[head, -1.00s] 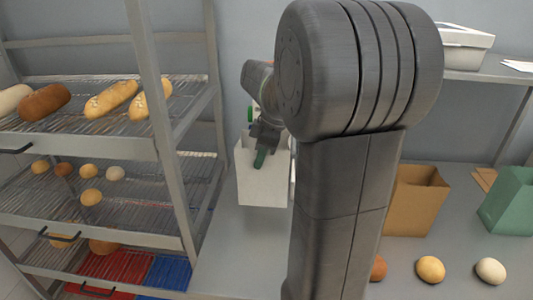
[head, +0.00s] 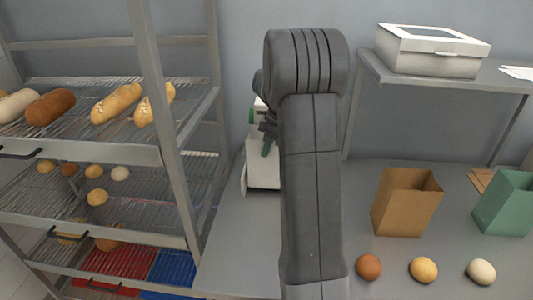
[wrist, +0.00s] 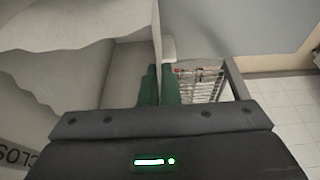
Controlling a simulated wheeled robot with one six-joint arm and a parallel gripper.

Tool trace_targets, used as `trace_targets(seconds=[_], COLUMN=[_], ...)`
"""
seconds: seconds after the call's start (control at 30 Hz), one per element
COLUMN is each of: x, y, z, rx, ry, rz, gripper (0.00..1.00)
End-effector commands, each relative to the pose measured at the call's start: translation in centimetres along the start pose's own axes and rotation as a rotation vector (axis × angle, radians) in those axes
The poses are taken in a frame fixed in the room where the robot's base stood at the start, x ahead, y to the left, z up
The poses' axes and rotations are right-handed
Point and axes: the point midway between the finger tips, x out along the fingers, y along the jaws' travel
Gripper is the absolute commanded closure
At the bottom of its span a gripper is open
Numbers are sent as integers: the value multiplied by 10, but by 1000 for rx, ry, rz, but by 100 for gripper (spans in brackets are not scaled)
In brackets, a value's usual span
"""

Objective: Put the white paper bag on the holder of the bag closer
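The white paper bag (wrist: 125,72) fills much of the left of the wrist view, with its jagged top rim showing. The green fingers of my gripper (wrist: 160,85) are close together there, with a pale strip of the bag's wall between them. In the head view my gripper (head: 266,147) is partly hidden behind my arm, above a white face. I cannot tell whether that face is the bag or the machine.
A wire rack (head: 178,140) with breads and rolls stands close at the left. A brown bag (head: 405,205), a green bag (head: 505,205) and three rolls (head: 424,269) are at the right. A white box (head: 432,50) sits on a raised shelf. The counter's middle is clear.

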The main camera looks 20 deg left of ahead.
Motion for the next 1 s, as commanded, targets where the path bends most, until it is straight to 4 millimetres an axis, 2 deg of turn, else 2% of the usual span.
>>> trace_targets(seconds=[0.13, 0.63, 0.7, 0.77, 1.0], x=[22, 32, 31, 31, 30], y=[-1, 4, 4, 4, 4], z=[7, 10, 9, 9, 9], rx=[1, 0, 0, 0, 0], ry=[-1, 0, 0, 0, 0], rz=[-4, -1, -1, -1, -1], gripper=[100, 100, 84, 76, 76])
